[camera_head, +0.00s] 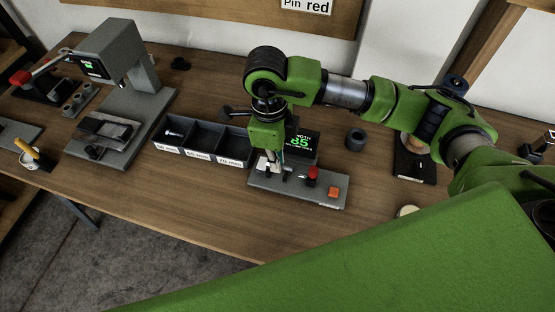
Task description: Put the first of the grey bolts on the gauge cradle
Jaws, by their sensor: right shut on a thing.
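My right gripper (272,166) points down over the left part of the gauge, a grey base plate (299,190) with a small screen (301,142) behind it. The gripper is shut on a small, light thing that looks like a grey bolt. My fingers mostly hide it and the cradle, so I cannot tell whether the bolt touches the cradle. The screen shows green digits that look like 85. Another light grey bolt (174,133) lies in the left compartment of the dark sorting bin (203,154). My left gripper is not in view.
A grey press-like machine (129,82) with a red-knobbed lever stands at the left. The gauge plate carries a red knob (312,175) and an orange button (334,192). A dark cylinder (355,139) stands right of the screen. The table front below the bin is clear.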

